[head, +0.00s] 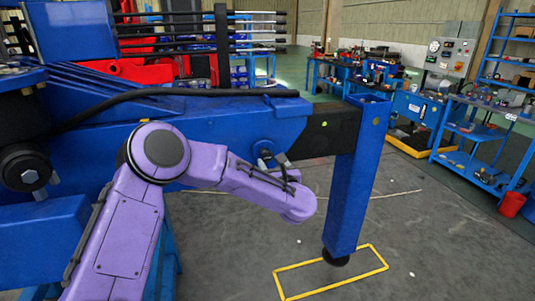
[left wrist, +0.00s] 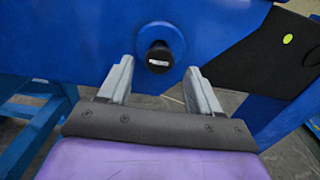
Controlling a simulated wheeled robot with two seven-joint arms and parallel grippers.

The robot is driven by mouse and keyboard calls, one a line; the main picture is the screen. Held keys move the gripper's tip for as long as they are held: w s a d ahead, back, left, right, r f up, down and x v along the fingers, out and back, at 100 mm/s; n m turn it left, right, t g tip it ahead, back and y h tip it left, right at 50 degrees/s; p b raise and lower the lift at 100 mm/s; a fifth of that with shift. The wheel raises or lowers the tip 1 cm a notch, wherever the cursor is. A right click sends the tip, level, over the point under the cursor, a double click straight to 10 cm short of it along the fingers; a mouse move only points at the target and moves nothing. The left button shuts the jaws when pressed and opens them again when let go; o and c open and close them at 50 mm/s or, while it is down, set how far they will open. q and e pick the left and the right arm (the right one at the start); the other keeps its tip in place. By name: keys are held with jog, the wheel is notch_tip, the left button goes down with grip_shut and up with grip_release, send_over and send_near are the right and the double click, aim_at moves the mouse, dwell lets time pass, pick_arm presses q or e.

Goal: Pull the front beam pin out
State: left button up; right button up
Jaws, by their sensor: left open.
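The front beam pin (left wrist: 158,59) shows in the left wrist view as a dark round knob with a pale mark, sticking out of the side of the blue beam (left wrist: 60,40). In the head view, the beam (head: 225,115) carries a round blue plate (head: 261,148) where my gripper is. My left gripper (head: 273,160) is open in front of the beam. In the left wrist view, its two grey fingers (left wrist: 158,67) stand apart, one on each side below the knob, with a clear gap to it. My right gripper is in neither view.
A blue upright leg (head: 355,180) stands at the beam's black end (head: 331,131), above a yellow floor outline (head: 330,290). A black hose (head: 160,92) runs along the beam top.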

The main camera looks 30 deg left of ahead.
aim_at(268, 157)
pick_arm(q)
jog(key=p+x, duration=0.1)
jog(key=x, duration=0.5)
